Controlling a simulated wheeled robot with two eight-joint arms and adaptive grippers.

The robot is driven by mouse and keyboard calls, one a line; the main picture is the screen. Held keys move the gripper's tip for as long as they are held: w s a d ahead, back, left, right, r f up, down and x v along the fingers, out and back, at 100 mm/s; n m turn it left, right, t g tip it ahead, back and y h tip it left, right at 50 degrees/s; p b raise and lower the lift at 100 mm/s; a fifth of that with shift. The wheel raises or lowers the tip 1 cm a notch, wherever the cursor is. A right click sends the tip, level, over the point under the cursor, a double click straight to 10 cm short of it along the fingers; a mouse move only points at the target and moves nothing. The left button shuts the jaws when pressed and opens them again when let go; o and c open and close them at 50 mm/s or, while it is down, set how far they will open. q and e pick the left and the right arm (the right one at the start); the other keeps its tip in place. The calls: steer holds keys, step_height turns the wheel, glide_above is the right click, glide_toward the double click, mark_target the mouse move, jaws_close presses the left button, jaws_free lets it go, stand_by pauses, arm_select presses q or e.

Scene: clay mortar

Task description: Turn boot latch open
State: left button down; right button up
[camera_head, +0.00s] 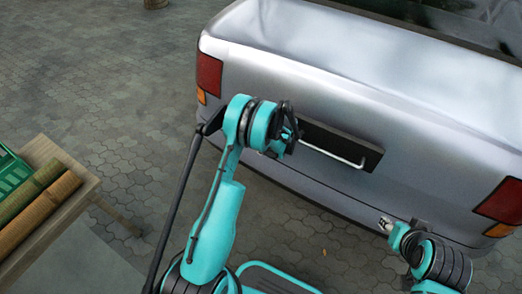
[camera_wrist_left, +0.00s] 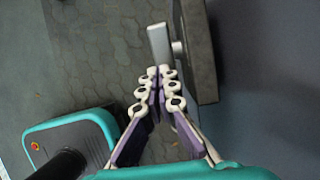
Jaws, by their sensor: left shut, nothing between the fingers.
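The boot latch is a silver bar handle (camera_head: 335,156) on a dark plate (camera_head: 345,144) at the back of a silver car. Its left end is hidden behind my left wrist. My left gripper (camera_head: 292,133) is at the left end of the plate. In the left wrist view its fingers (camera_wrist_left: 160,72) are together and empty, with their tips close to the pale metal end of the handle (camera_wrist_left: 159,44). The dark plate edge (camera_wrist_left: 198,50) is just right of it. I cannot tell whether they touch. My right gripper (camera_head: 386,224) is low, near the bumper; its jaws are too small to read.
The car body (camera_head: 400,90) fills the right side, with tail lights at left (camera_head: 209,74) and right (camera_head: 503,201). A wooden table (camera_head: 60,215) with rolled mats (camera_head: 40,205) and a green crate (camera_head: 12,172) stands at the left. Paved ground (camera_head: 110,90) between is clear.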

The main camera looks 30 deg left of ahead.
arm_select(q)
steer(key=shift+d+f, duration=0.3)
steer(key=shift+f, duration=0.1)
steer(key=shift+d+f, duration=0.1)
steer(key=shift+f, duration=1.25)
stand_by(0.7)
